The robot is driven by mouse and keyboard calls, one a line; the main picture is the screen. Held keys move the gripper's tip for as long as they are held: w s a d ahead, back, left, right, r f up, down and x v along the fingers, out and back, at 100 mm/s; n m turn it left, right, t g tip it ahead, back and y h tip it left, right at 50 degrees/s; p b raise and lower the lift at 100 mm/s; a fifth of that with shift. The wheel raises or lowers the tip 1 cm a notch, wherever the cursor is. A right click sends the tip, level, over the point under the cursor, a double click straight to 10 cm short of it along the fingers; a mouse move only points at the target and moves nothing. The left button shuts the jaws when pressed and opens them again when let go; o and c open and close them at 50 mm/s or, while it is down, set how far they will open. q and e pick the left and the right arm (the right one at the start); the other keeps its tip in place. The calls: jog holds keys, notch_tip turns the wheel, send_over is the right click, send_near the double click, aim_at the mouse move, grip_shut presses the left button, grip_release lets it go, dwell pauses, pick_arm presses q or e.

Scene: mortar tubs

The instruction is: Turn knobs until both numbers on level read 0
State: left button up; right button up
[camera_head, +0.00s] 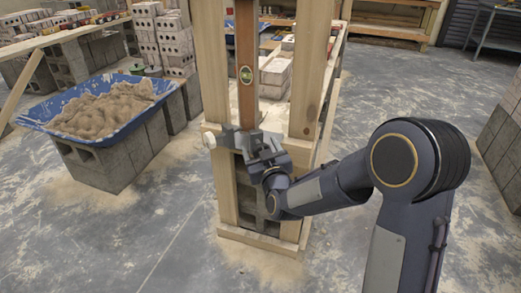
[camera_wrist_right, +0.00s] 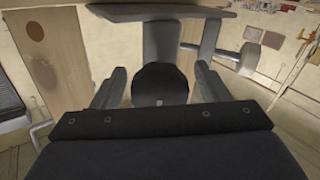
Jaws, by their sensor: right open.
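The level (camera_head: 246,50) is a brown upright bar between two wooden posts, with a green vial (camera_head: 246,75); no number is legible. A grey clamp (camera_head: 228,138) sits at its foot, with a pale round knob (camera_head: 209,140) on its left end. My right gripper (camera_head: 262,152) is at the clamp's right side, open. In the right wrist view a dark round knob (camera_wrist_right: 160,85) lies between its two spread fingers, with gaps visible on both sides. Another knob-like end (camera_wrist_right: 250,58) shows at upper right there. My left gripper is not in view.
Wooden posts (camera_head: 305,70) stand close on both sides of the level, on a wooden base frame (camera_head: 262,243) around grey blocks. A blue tub (camera_head: 165,90) of mortar rests on blocks at left. Stacked bricks (camera_head: 160,40) stand behind. The floor in front is clear.

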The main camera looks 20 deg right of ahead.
jog(key=shift+c, duration=0.2)
jog(key=c, duration=0.9)
jog(key=shift+c, duration=0.2)
jog(key=shift+n, duration=0.3)
